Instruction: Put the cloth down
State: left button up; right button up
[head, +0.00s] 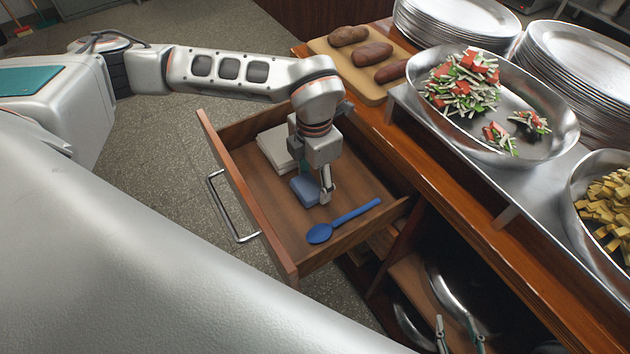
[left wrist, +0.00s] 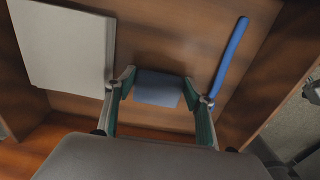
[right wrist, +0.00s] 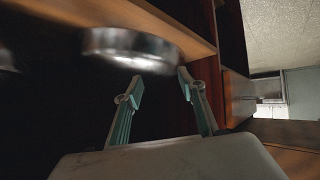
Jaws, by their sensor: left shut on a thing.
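The cloth (head: 304,190) is a small folded blue block inside the open wooden drawer (head: 253,208). My left gripper (head: 325,188) points down into the drawer and is shut on the cloth. In the left wrist view the cloth (left wrist: 158,88) sits between the two fingertips, low over the drawer floor; I cannot tell whether it touches the floor. My right gripper (right wrist: 160,82) is open with nothing between its fingers, near a metal pan (right wrist: 135,45) in the dark lower cabinet.
A blue spoon (head: 342,222) lies in the drawer in front of my left gripper. A pale flat stack (head: 272,148) lies at the drawer's far left. The counter holds a board of potatoes (head: 372,54), a salad tray (head: 528,92) and plate stacks (head: 460,20).

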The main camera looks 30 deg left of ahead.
aim_at(315, 182)
pick_arm(q)
jog(key=shift+f, duration=0.55)
jog(key=shift+f, duration=0.1)
jog(key=o, duration=0.8)
jog(key=shift+o, duration=0.9)
pick_arm(e)
jog(key=shift+s+f, duration=0.1)
jog(key=shift+s, duration=0.05)
pick_arm(q)
notch_tip(315, 182, up, 12)
jog(key=p, duration=0.1)
pick_arm(e)
jog(key=shift+s+a+r, duration=0.1)
jog(key=shift+a+r, duration=0.1)
jog(key=shift+r, duration=0.15)
jog(key=shift+r, duration=0.15)
